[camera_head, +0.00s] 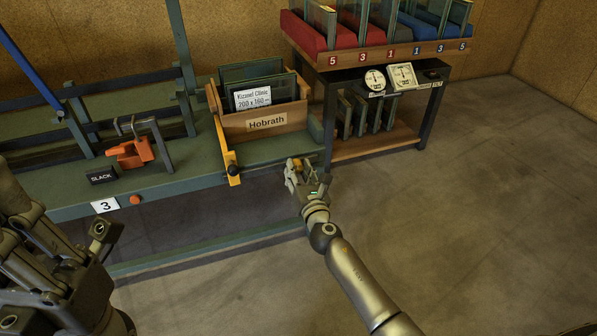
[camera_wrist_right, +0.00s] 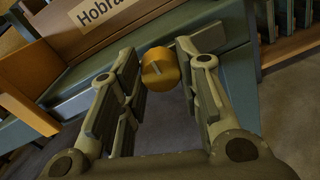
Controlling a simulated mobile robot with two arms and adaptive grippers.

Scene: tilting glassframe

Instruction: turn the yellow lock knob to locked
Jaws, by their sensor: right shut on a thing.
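In the head view my right gripper (camera_head: 303,172) is at the right front end of the green bench (camera_head: 190,185) and covers most of the knob. My left gripper (camera_head: 62,250) is at the lower left of the head view, partly out of frame and away from the knob; its opening is unclear.
A wooden box labelled Hobrath (camera_head: 266,123) holds framed glass on the bench. A yellow lever (camera_head: 232,160) with a black knob stands beside it. An orange clamp (camera_head: 131,153) is further left. A dark rack (camera_head: 432,105) stands close behind my right gripper. The floor at right is clear.

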